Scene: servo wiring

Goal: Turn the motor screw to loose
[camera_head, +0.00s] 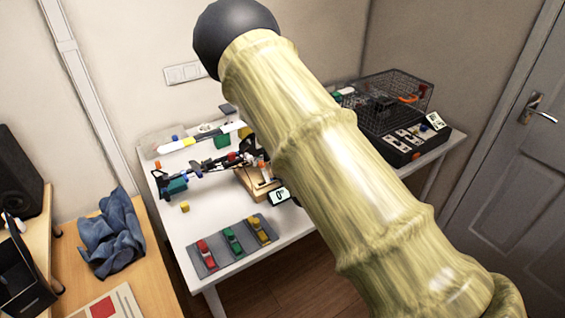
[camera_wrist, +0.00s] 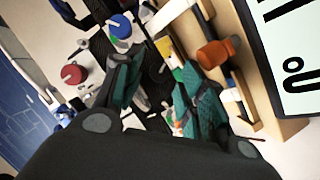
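In the wrist view, my gripper (camera_wrist: 160,78) shows its two dark fingers with teal pads, spread apart with a gap between them. Dark mechanical parts show behind the gap, and I see nothing clearly held. An orange cylinder (camera_wrist: 216,52) on a wooden base (camera_wrist: 238,62) is just right of the right finger. A blue knob (camera_wrist: 120,25) is above the left finger, and a red knob (camera_wrist: 74,74) is to its left. I cannot tell which part is the motor screw. In the head view, my patterned arm covers much of the middle, and I cannot clearly make out the gripper.
A display reading 0° (camera_head: 279,196) stands beside the wooden base on the white table (camera_head: 215,205). A grey tray (camera_head: 217,266) holds red, green and yellow pieces at the front. A black wire basket (camera_head: 412,92) stands at the right. A yellow cube (camera_head: 184,207) lies at the left.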

